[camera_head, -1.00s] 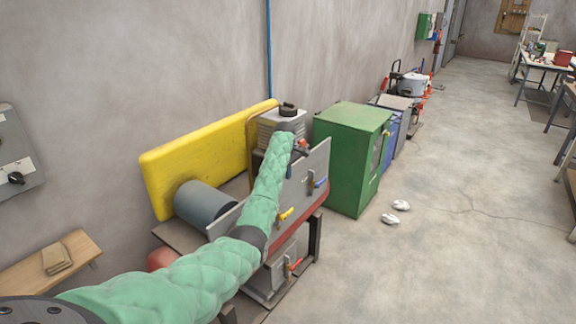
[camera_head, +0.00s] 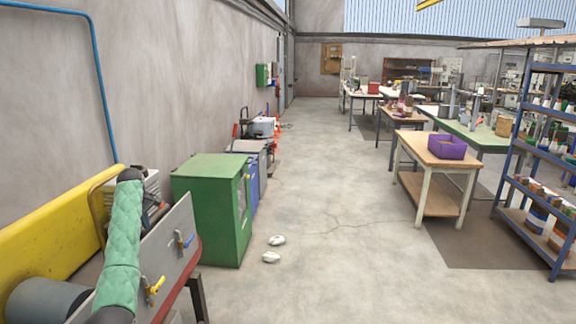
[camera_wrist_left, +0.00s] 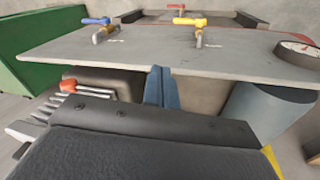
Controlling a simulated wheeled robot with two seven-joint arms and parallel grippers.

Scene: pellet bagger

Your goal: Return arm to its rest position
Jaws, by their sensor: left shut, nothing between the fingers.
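My left arm, in a green quilted sleeve (camera_head: 122,235), reaches over the bagging machine at the lower left of the head view. Its dark wrist end (camera_head: 130,174) is above the far part of the machine, and the fingers cannot be made out there. In the left wrist view the blue fingers of my left gripper (camera_wrist_left: 162,86) are shut together and empty, close to the edge of a grey panel (camera_wrist_left: 150,52). The panel carries a blue-handled valve (camera_wrist_left: 98,22) and a yellow-handled valve (camera_wrist_left: 190,22). My right gripper is out of view.
A green cabinet (camera_head: 208,210) stands beyond the machine. Two white objects (camera_head: 274,248) lie on the floor. Open floor extends right towards a wooden table with a purple bin (camera_head: 446,146).

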